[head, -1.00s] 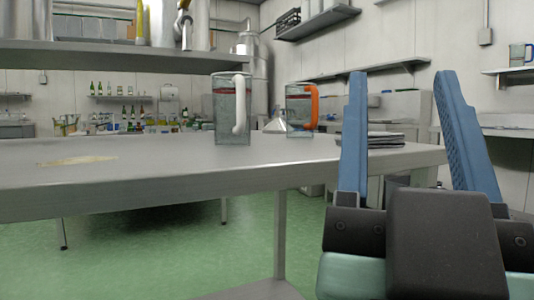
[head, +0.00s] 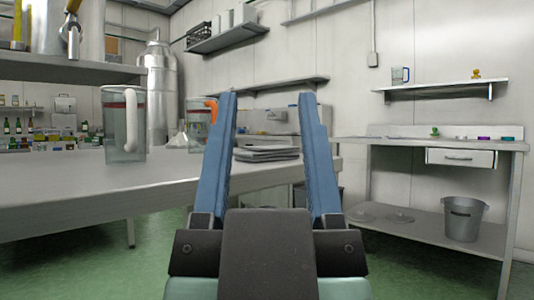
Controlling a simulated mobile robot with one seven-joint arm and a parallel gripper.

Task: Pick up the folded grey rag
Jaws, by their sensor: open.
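The folded grey rag (head: 266,153) lies flat in a layered stack near the right end of the steel table (head: 90,200). In the head view it shows between the two blue fingers of my gripper (head: 268,98), farther off than the fingers. My gripper is open and empty, with its fingers pointing up and forward in the picture. The left finger stands in front of part of the table edge and close to the rag's left side in the picture. I cannot tell the exact distance to the rag.
A clear jug with a white handle (head: 125,125) and one with an orange handle (head: 200,122) stand left of the rag, with a clear funnel (head: 179,140) between them. A side table (head: 440,145) with a grey bucket (head: 463,219) stands right. Green floor lies between.

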